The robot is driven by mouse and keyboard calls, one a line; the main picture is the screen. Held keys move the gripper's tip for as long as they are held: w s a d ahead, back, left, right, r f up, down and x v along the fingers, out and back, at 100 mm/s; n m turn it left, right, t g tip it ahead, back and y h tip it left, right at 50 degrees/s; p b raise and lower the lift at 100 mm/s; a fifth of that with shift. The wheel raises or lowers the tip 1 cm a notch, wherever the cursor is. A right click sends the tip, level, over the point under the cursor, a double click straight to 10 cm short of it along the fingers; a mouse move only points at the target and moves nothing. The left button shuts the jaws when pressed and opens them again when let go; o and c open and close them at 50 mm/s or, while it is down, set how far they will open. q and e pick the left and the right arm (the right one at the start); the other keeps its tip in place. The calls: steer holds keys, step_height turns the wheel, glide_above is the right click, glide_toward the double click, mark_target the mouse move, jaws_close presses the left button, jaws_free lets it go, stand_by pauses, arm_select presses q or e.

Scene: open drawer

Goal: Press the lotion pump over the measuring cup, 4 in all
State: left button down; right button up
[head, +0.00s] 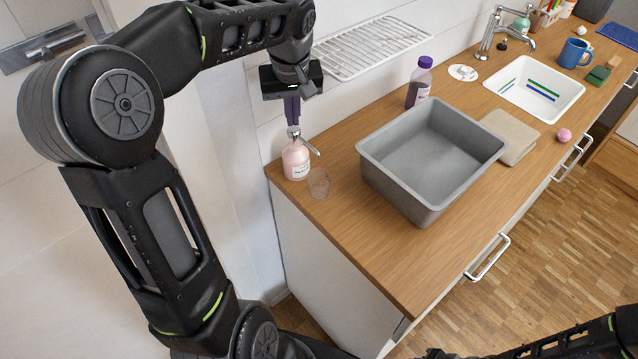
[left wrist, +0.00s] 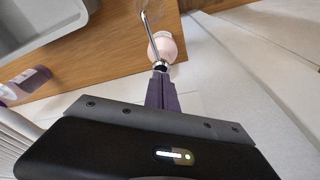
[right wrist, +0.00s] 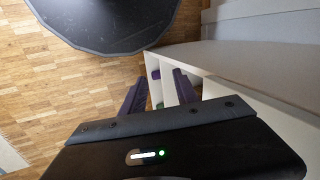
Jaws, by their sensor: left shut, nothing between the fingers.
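The pink lotion bottle (head: 296,160) stands at the left end of the wooden counter. Its metal pump spout (head: 311,146) points right, over the clear measuring cup (head: 318,183) beside the bottle. My left gripper (head: 292,123) is shut and points down with its fingertips at the top of the pump. I cannot tell whether they press it down. In the left wrist view the pink bottle (left wrist: 165,48) and its long spout (left wrist: 149,28) show beyond the purple fingers; the cup is not clear there. My right gripper (right wrist: 158,86) is open and empty, over the floor beside white furniture.
A large grey basin (head: 430,155) stands on the wooden counter (head: 350,235), right of the cup. A purple-capped bottle (head: 419,82) stands behind it, and a wire rack (head: 370,48) is on the wall. A beige cloth (head: 513,137), sink (head: 535,90) and blue mug (head: 574,53) lie farther right.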

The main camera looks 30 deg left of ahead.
arm_select(q)
steer(key=shift+f, duration=0.15)
steer(key=shift+f+b, duration=1.1)
steer(key=shift+f, duration=0.2)
steer(key=shift+s, duration=0.1)
steer(key=shift+r+p, duration=1.1)
steer(key=shift+r, duration=0.35)
steer(key=shift+f, duration=0.15)
